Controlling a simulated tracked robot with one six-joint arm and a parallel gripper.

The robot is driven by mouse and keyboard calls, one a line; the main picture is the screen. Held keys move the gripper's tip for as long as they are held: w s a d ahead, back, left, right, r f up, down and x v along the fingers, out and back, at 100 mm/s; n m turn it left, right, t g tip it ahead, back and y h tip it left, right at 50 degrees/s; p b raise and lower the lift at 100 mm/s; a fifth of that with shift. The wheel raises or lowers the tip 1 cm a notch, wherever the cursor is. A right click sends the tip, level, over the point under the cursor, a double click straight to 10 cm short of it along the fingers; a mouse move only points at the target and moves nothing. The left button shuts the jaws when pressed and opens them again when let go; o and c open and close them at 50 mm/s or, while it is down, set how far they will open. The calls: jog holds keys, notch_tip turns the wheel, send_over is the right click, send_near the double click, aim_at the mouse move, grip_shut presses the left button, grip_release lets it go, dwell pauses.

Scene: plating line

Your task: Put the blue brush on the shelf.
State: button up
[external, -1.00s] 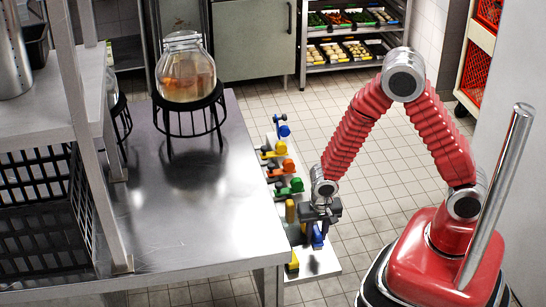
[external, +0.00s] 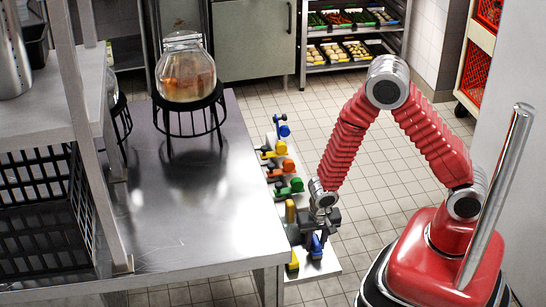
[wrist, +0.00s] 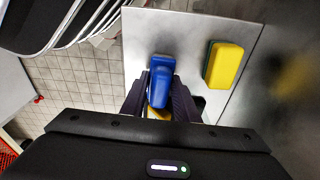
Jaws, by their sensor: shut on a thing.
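A blue brush (wrist: 161,72) lies between the two dark fingers of my gripper (wrist: 160,94) in the wrist view. My gripper is shut on it. In the external view my gripper (external: 317,230) is low over the near end of a narrow pale shelf (external: 322,268), beside the metal table. The blue brush (external: 317,245) shows there below the fingers. I cannot tell whether it touches the shelf surface. A bit of yellow (wrist: 157,112) shows beneath the brush between the fingers.
A yellow sponge-like block (wrist: 225,65) with a dark edge lies right of the brush. Green (external: 290,187), orange (external: 284,167) and another blue item (external: 282,126) line the shelf further back. The metal table (external: 200,235) stands close on the left. Tiled floor lies right.

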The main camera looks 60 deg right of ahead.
jog(key=o, duration=1.2)
jog(key=shift+c, duration=0.2)
notch_tip(320, 180, up, 12)
jog(key=s+a, duration=0.1)
jog(key=shift+r, duration=0.1)
dwell(0.5)
notch_tip(320, 180, up, 16)
jog(key=n+t, duration=0.2)
jog(key=n, duration=0.2)
send_over(317, 242)
jog(key=s+d, duration=0.3)
jog(key=d, duration=0.3)
jog(key=s+d+r+n+t+y, duration=0.1)
jog(key=s+d+r+n+t, duration=0.1)
jog(key=s+r+n, duration=0.3)
jog(key=s+d+r, duration=0.1)
jog(key=s+r, duration=0.3)
jog(key=r, duration=0.2)
jog(key=shift+d+r+n+t, duration=0.15)
jog(key=shift+d+n+t, duration=0.15)
jog(key=shift+d, duration=0.1)
